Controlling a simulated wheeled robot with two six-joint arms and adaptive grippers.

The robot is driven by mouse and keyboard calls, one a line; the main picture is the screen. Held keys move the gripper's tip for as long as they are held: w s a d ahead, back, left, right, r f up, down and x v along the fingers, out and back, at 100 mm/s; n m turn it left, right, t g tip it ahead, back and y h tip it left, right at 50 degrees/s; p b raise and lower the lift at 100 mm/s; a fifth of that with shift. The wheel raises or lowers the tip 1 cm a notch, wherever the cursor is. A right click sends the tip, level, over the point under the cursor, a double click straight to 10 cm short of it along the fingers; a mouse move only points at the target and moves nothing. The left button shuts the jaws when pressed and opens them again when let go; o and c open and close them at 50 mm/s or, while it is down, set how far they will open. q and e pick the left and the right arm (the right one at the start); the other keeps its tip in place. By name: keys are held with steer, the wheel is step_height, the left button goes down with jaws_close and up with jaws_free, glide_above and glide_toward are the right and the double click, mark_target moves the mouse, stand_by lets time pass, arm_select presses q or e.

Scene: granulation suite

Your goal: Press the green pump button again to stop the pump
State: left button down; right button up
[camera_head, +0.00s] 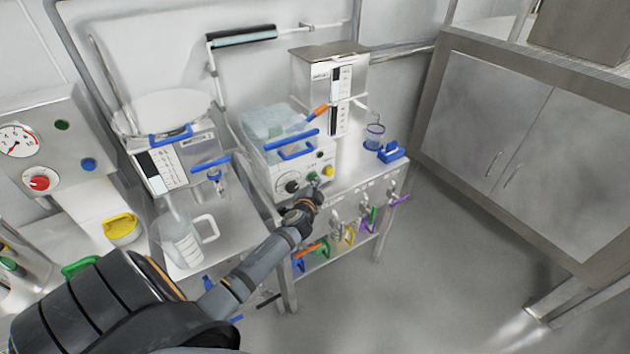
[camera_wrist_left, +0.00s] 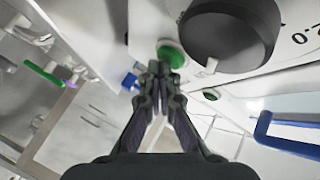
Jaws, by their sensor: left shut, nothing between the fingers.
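In the left wrist view the green button (camera_wrist_left: 173,54) shows beside the large black knob (camera_wrist_left: 230,35). My left gripper (camera_head: 316,190) is shut and empty, just in front of the panel. In the left wrist view its fingertips (camera_wrist_left: 159,68) lie at the edge of the green button and partly cover it. I cannot tell whether they touch it. My right gripper is out of view.
Below the pump, several valves with coloured handles (camera_head: 349,234) stick out from the bench edge. A blue holder (camera_head: 391,152) sits at the right of the bench. Open floor (camera_head: 450,270) lies to the right.

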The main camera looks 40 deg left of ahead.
arm_select(q)
steer(key=shift+a+r, duration=0.15)
steer(key=shift+f, duration=0.2)
stand_by(0.3)
steer(key=shift+d, duration=0.2)
steer(key=shift+s+d+f, duration=0.1)
steer(key=shift+s+d, duration=0.05)
steer(key=shift+d, duration=0.15)
steer(key=d, duration=0.1)
steer(key=s+d, duration=0.1)
steer(key=d, duration=0.1)
steer(key=s+d, duration=0.1)
steer(key=shift+d, duration=0.35)
